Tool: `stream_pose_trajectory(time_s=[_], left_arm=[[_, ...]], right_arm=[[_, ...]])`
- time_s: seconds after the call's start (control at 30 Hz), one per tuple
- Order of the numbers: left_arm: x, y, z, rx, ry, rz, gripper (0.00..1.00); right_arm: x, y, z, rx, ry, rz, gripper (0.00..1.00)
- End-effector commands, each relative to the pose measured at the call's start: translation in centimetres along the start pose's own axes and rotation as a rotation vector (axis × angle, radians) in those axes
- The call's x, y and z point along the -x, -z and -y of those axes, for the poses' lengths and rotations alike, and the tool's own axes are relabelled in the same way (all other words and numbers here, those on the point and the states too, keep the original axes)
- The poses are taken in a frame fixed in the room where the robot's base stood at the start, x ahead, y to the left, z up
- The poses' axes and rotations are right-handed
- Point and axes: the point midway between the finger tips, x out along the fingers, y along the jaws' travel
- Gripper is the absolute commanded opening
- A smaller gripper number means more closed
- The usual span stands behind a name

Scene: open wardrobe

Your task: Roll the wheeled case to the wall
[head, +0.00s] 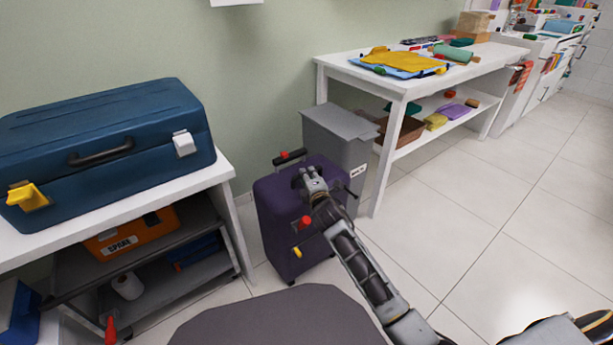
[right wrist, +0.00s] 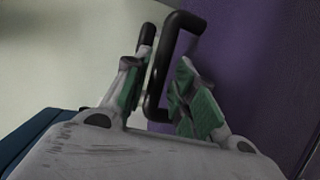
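The wheeled case (head: 277,220) is purple and stands upright on the floor, between the white bench and a grey bin. It has a black-and-red handle on top. My right gripper (head: 310,180) is at the upper right of its front. In the right wrist view, a black bracket-shaped handle (right wrist: 158,80) stands out from the purple side of the case (right wrist: 245,55). My right gripper (right wrist: 165,85) has its green-padded fingers on either side of that handle's bar. Whether both pads press on it is unclear. My left gripper is not in view.
A grey bin (head: 342,135) stands right behind the case against the green wall (head: 250,70). A white bench (head: 226,172) with a blue toolbox (head: 110,135) is at left. A white table (head: 340,68) stands at right. Tiled floor (head: 470,220) is clear at right.

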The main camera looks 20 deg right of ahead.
Motion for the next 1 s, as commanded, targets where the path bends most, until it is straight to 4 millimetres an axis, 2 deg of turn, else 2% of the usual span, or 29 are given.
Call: stream_pose_trajectory(time_s=[0.2,0.4,0.83,1.0], left_arm=[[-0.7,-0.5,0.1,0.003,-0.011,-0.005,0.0],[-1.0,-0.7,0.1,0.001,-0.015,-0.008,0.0],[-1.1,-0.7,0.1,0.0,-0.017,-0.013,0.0],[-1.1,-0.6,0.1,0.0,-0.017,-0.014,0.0]], right_arm=[[-1.9,0.0,0.1,0.001,-0.001,0.001,0.26],[-2.9,0.0,0.1,0.0,0.0,0.001,0.26],[-3.2,0.0,0.0,0.001,0.0,0.0,0.26],[-3.2,0.0,0.0,0.001,0.0,0.0,0.06]])
